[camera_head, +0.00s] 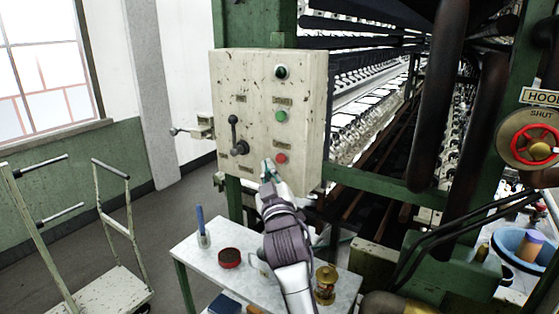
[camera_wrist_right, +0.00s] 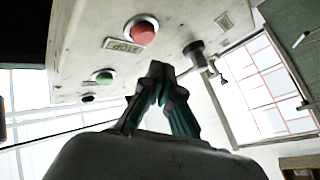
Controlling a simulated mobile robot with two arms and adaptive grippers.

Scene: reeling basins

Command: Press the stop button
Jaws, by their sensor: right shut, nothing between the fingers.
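The red stop button (camera_head: 281,159) is on the lower right of a worn cream control box (camera_head: 225,110). In the right wrist view the red button (camera_wrist_right: 142,31) shows beside a plate reading STOP (camera_wrist_right: 121,45). My right gripper (camera_head: 267,163) is shut and empty, just left of and slightly below the red button in the head view. In the wrist view its closed fingertips (camera_wrist_right: 157,68) are below the button in the picture, and appear apart from it. My left gripper is not in view.
A green button (camera_head: 281,117), a dark lamp (camera_head: 282,72) and a black lever (camera_head: 235,130) share the box. A small table (camera_head: 190,250) below holds a red tin (camera_head: 230,258), a cup and a brass piece (camera_head: 325,284). A cart (camera_head: 100,290) stands left.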

